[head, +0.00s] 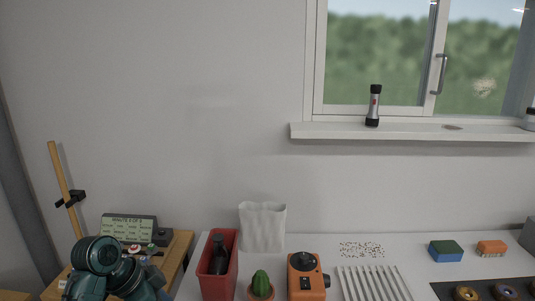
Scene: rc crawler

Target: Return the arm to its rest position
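Part of my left arm, dark teal rounded links, shows at the bottom left, in front of a small wooden table (178,250). Its gripper is not visible; it is below the frame or hidden behind the links. My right arm and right gripper are not in view.
A white counter holds a red bin (218,285) with a dark bottle, a white bag (262,228), a cactus (261,282), an orange device (306,276), a ribbed rack (372,284) and sponges (446,251). A flashlight (374,106) stands on the windowsill (410,131). A display (128,229) stands left.

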